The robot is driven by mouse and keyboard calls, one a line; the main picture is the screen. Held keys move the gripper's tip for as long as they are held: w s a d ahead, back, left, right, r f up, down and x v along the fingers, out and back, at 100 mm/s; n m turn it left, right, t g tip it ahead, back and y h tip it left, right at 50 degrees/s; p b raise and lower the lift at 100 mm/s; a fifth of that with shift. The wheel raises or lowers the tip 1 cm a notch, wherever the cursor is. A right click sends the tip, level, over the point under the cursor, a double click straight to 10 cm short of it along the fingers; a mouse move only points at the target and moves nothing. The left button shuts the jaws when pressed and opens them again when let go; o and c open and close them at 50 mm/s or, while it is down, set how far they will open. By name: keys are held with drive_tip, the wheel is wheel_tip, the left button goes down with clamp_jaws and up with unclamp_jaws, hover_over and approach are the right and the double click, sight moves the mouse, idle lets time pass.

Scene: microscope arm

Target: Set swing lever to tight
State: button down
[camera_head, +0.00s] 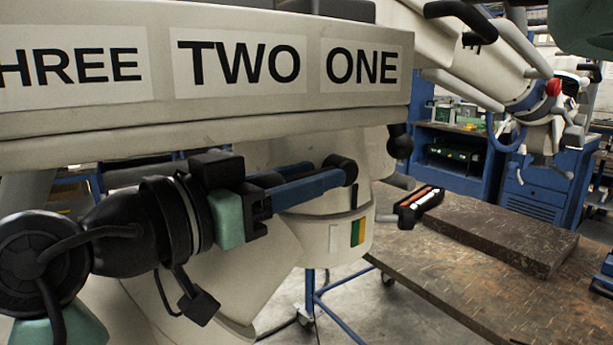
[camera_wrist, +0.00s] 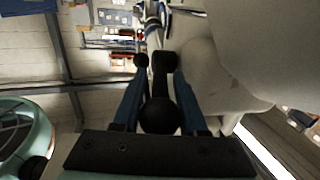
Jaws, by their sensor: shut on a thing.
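My gripper (camera_head: 310,186) reaches right with its blue fingers along the cream microscope arm body (camera_head: 300,232). It is shut on the swing lever (camera_head: 346,167), whose dark rounded end shows at the fingertips. In the wrist view, my gripper (camera_wrist: 158,105) has a blue finger on each side of the black lever (camera_wrist: 165,64). The lever's round knob (camera_wrist: 160,116) sits between the fingers, and its shaft runs away to a black hub. Below the lever, the body carries a green and yellow mark (camera_head: 358,232) and a white mark (camera_head: 334,238). The tight setting cannot be read.
A beam labelled THREE, TWO, ONE (camera_head: 240,65) passes close above my gripper. Another black knob (camera_head: 400,140) hangs to the right. A worn bench (camera_head: 480,275) with a dark slab (camera_head: 500,230) stands at right. Blue cabinets (camera_head: 540,190) are behind.

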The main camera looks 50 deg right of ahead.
drive_tip(key=shift+f+h+b, duration=0.5)
drive_tip(key=shift+f+b, duration=0.15)
drive_tip(key=shift+b, duration=0.45)
drive_tip(key=shift+f+h+b, duration=0.2)
drive_tip(key=shift+h+b, duration=0.4)
drive_tip(key=shift+b, duration=0.45)
drive_tip(key=shift+h+b, duration=0.3)
drive_tip(key=shift+b, duration=0.05)
drive_tip(key=shift+r, duration=0.15)
drive_tip(key=c, duration=0.8)
unclamp_jaws()
drive_tip(key=shift+r, duration=0.1)
